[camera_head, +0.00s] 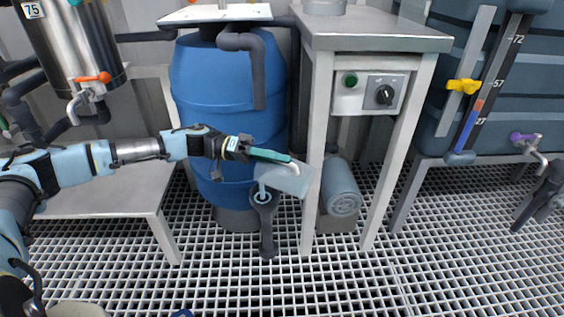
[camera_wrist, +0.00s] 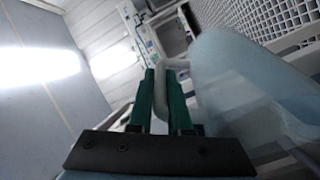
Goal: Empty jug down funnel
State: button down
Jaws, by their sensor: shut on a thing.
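The jug (camera_head: 287,182) is pale, translucent blue and tilted far over on its side, with its mouth end toward the lower left. My gripper (camera_head: 285,158) is shut on the jug's pale handle, above its body. In the wrist view the green fingers (camera_wrist: 163,100) close around the handle, and the jug body (camera_wrist: 245,75) fills the right side. The dark grey funnel (camera_head: 264,198) sits just below the jug's lower left end, on a dark pipe going down to the floor grating. A pale blue ring shows in the funnel mouth. I cannot tell how much liquid is in the jug.
A blue barrel (camera_head: 205,95) stands behind the funnel. A steel-topped stand (camera_head: 375,38) with a control box (camera_head: 372,93) has a leg close right of the jug. Open grating (camera_head: 335,280) lies in front.

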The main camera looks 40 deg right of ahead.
jog(key=shift+w, duration=0.1)
dwell(0.4)
jog(key=shift+w+a+f+g+h+b, duration=0.25)
jog(key=shift+w+g+h+b, duration=0.25)
jog(key=shift+b, duration=0.8)
jog(key=shift+w+a+g+b, duration=0.1)
jog(key=shift+w+g+b, duration=0.25)
jog(key=shift+g, duration=0.05)
jog(key=shift+w+r, duration=0.1)
jog(key=shift+w, duration=0.05)
jog(key=shift+w+a+g+h+b, duration=0.3)
jog(key=shift+w+b, duration=0.15)
jog(key=shift+b, duration=0.3)
jog(key=shift+w+a+r+n+g+h+b, duration=0.15)
jog(key=shift+w+r+n+g+h+b, duration=0.15)
jog(key=shift+w+r+g+b, duration=0.15)
jog(key=shift+w, duration=0.1)
dwell(0.6)
